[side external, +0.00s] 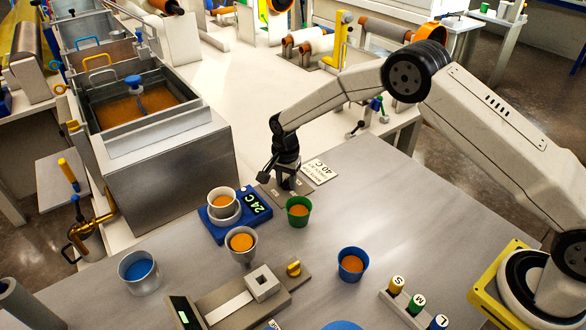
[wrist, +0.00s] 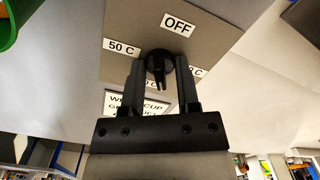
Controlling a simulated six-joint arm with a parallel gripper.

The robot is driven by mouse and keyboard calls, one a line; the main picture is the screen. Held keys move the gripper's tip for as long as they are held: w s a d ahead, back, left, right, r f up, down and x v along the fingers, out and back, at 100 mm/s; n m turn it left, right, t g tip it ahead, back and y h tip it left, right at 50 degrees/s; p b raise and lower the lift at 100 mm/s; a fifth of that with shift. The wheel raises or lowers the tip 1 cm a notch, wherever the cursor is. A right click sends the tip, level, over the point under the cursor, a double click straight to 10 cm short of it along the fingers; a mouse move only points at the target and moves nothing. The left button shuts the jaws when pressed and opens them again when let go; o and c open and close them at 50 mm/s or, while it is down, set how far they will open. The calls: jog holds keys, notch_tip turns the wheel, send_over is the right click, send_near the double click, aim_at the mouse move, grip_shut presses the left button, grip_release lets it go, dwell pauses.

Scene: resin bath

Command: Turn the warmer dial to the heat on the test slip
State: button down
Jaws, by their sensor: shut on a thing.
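The black warmer dial (wrist: 160,63) sits on a grey-brown plate (wrist: 120,20) in the wrist view. Its pointer faces down in that picture, away from the OFF label (wrist: 178,24). A 50 C label (wrist: 121,47) is at its left; two more labels are partly hidden behind the fingers. My gripper (wrist: 160,70) is shut on the dial, a finger on each side. In the side view my gripper (side external: 286,178) reaches down onto the plate and hides the dial. The test slip (side external: 320,171) beside it reads 40 C. The blue warmer (side external: 226,224) displays 24C.
A white cup (side external: 222,199) with orange content stands on the warmer. A green cup (side external: 298,211) stands close to my gripper. A pale cup (side external: 241,243), a blue cup (side external: 351,264) and a cup with blue content (side external: 139,271) stand nearer the front. A metal bath (side external: 165,160) is at left.

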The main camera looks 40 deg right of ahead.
aim_at(287, 179)
jog(key=m, duration=0.5)
jog(key=shift+m, duration=0.4)
jog(key=c, duration=0.7)
grip_release()
jog(key=shift+r, duration=0.1)
jog(key=shift+r, duration=3.85)
jog(key=shift+d, duration=0.1)
